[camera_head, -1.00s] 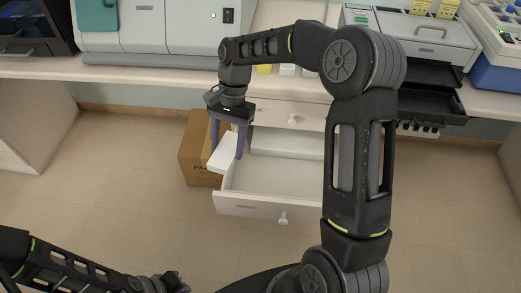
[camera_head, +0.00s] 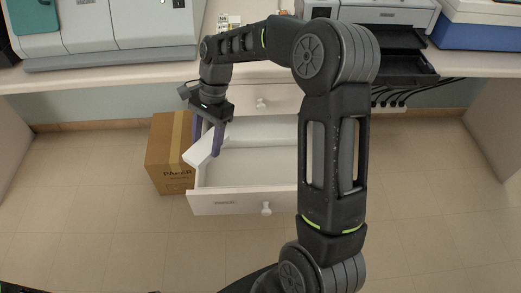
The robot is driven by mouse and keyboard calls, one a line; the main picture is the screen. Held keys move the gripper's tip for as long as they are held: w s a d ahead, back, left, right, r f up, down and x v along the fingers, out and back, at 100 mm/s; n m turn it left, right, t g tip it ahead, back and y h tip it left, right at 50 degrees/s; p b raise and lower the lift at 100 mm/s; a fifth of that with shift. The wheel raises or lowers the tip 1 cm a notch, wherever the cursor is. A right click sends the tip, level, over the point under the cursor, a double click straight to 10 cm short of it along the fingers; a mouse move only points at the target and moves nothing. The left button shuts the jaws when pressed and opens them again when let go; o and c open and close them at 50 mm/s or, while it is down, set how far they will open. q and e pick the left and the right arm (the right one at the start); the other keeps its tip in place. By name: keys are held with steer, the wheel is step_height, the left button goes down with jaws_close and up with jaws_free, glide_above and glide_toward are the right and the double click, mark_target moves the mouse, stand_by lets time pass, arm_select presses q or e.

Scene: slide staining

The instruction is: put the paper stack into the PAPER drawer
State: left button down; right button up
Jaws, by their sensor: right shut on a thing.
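My right gripper (camera_head: 207,142) is shut on a white paper stack (camera_head: 193,156), its purple fingers on either side of it. The stack is tilted and overlaps the left side wall of the open drawer in view; I cannot tell whether it touches the wall. The pulled-out drawer has a white front (camera_head: 240,203) with a round knob and a small label too blurred to read. Its floor is mostly bare, with a white block or back wall at the rear. My right arm hides the drawer's right end. My left gripper is out of view.
A cardboard box (camera_head: 168,150) marked PAPER stands on the floor just left of the drawer. A shut drawer with a knob (camera_head: 262,104) sits above, under the counter (camera_head: 100,74). A printer (camera_head: 385,15) with black trays stands at back right. The floor in front is clear.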

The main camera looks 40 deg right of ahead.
steer(key=d+f+m+t+b, duration=0.3)
steer(key=d+f+m+b, duration=0.7)
steer(key=d+f+b, duration=0.2)
steer(key=shift+s+f+t+b, duration=0.35)
steer(key=shift+t+b, duration=0.05)
steer(key=shift+b, duration=0.25)
steer(key=shift+d, duration=0.1)
steer(key=b, duration=0.1)
glide_above(243, 174)
steer(key=d, duration=0.1)
steer(key=shift+s+d+f, duration=0.1)
steer(key=shift+s+f, duration=0.15)
steer(key=shift+f, duration=1.05)
steer(key=shift+s+d+f, duration=0.1)
steer(key=shift+s+f, duration=0.1)
steer(key=shift+f, duration=1.05)
steer(key=shift+f+b, duration=0.95)
steer(key=shift+f, duration=1.55)
steer(key=shift+f, duration=0.15)
